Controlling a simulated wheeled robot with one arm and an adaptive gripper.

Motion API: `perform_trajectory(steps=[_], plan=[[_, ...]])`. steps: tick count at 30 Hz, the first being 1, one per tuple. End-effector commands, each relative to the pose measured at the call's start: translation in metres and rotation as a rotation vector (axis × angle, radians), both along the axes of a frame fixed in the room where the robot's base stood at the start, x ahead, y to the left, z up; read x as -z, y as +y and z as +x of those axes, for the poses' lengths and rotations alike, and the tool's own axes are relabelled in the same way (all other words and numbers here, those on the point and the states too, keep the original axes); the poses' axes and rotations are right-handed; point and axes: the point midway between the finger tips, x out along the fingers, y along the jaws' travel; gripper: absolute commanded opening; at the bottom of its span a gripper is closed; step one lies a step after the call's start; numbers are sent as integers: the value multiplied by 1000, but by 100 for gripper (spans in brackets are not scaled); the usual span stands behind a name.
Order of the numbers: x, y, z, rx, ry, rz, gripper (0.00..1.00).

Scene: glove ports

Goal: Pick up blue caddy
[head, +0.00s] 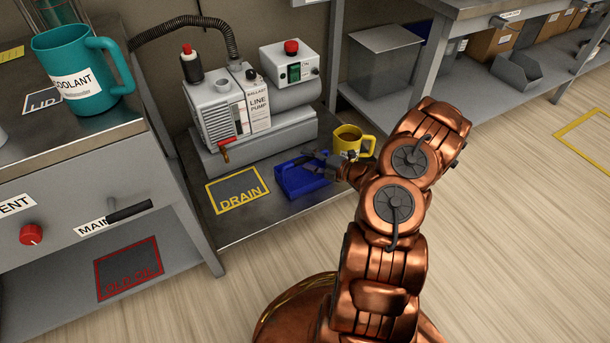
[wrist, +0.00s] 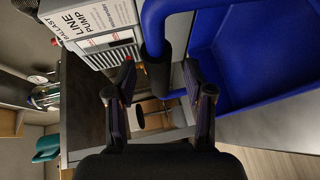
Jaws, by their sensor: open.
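The blue caddy (head: 296,184) sits on the low grey shelf, between the DRAIN outline and the yellow mug. The wrist view shows its blue tray (wrist: 240,62) at the right and its handle with a dark grip (wrist: 157,70) near the middle. My gripper (head: 322,161) is at the caddy in the head view, partly hiding it. In the wrist view my gripper (wrist: 159,72) is open, with the dark grip showing between its two fingertips. No finger visibly presses on it; I cannot tell how deep the grip lies between them.
The pump (head: 240,112) stands close behind the caddy. A yellow mug (head: 350,142) with dark contents is just right of it. The yellow DRAIN outline (head: 238,190) at left is empty. A teal COOLANT mug (head: 78,70) stands on the upper bench at left.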

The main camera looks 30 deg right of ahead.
Motion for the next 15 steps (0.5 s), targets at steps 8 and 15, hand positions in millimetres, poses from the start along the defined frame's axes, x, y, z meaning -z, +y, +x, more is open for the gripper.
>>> perform_trajectory(steps=[8, 15], plan=[[1, 5, 12, 0, 0, -1, 53], [1, 5, 11, 0, -1, -2, 40]])
